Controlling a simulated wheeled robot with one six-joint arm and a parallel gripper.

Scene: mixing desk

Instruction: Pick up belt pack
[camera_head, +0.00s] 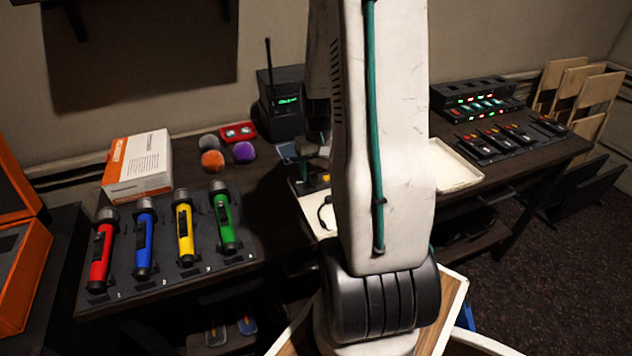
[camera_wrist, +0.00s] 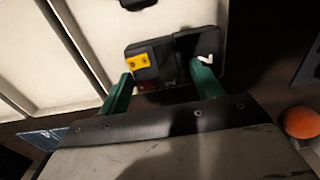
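The belt pack (camera_wrist: 152,61) is a dark box with a yellow patch, lying on a pale tray (camera_wrist: 62,82) with dividers in the wrist view. A second dark block with a white mark adjoins its right side; I cannot tell whether it is part of the pack. My gripper (camera_wrist: 162,82) has its two green fingers spread apart, one near the pack's left edge and one at the right block. Contact is not clear.
Foam balls (camera_head: 212,161) and a black radio unit (camera_head: 281,105) sit behind. An empty pale tray (camera_head: 452,166) and a dark charger rack (camera_head: 508,143) are at right.

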